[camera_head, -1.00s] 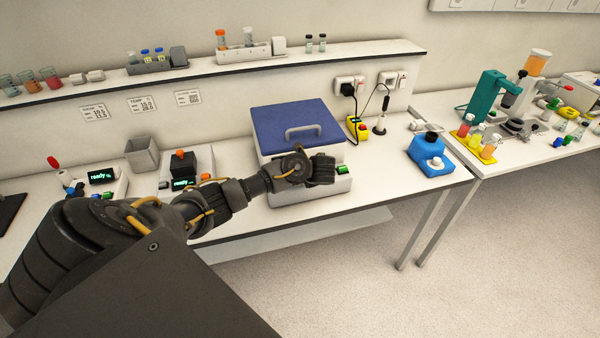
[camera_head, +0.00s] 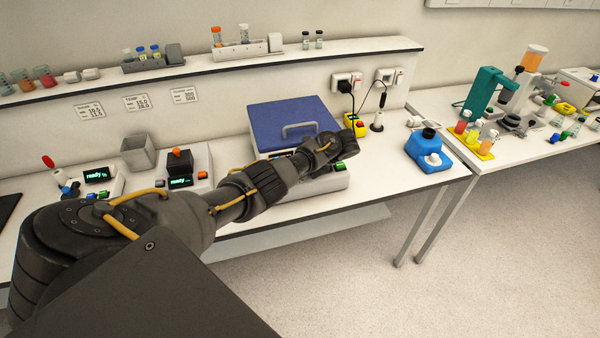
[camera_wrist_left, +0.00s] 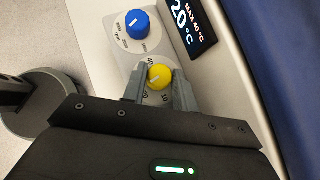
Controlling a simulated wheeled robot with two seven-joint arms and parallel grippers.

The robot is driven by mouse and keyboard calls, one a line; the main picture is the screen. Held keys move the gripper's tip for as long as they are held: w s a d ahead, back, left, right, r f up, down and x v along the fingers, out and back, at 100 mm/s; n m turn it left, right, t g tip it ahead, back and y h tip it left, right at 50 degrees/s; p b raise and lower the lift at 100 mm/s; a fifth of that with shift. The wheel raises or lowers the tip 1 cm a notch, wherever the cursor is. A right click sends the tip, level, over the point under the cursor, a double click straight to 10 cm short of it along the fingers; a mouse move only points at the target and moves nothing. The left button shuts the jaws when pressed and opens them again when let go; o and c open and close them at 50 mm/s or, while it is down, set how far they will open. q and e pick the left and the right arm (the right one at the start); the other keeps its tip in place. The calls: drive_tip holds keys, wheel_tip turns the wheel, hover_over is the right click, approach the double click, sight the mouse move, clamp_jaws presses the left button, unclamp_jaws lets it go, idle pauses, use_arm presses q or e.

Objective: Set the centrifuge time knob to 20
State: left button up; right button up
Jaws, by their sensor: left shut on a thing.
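The centrifuge is a white box with a blue lid (camera_head: 296,127) and grey handle in the head view; my left arm covers much of its front. In the left wrist view its panel carries a yellow knob (camera_wrist_left: 159,77) with a dial around it, where 40 and 10 are legible. Its white pointer mark shows, but I cannot tell which number it meets. My left gripper (camera_wrist_left: 160,84) has a finger on either side of the yellow knob and is shut on it. A blue knob (camera_wrist_left: 138,24) with a speed scale sits beside it. My right gripper is not in view.
A display (camera_wrist_left: 187,22) reading 20 °C and MAX 40 °C is beside the knobs. A yellow box with a red button (camera_head: 355,123) is behind.

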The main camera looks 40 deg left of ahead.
use_arm(q)
drive_tip(key=shift+f+n+g+b, duration=0.15)
drive_tip(key=shift+n+g+b, duration=0.2)
drive_tip(key=shift+n, duration=0.25)
drive_tip(key=shift+g+h, duration=0.25)
drive_tip(key=shift+h, duration=0.05)
drive_tip(key=o, duration=1)
drive_tip(key=shift+c, duration=0.2)
drive_tip(key=shift+w, duration=0.1)
drive_tip(key=shift+w+d+r, duration=0.15)
drive_tip(key=shift+d+r, duration=0.05)
drive_tip(key=shift+r, duration=0.15)
drive_tip(key=v, duration=1)
drive_tip(key=shift+p, duration=0.4)
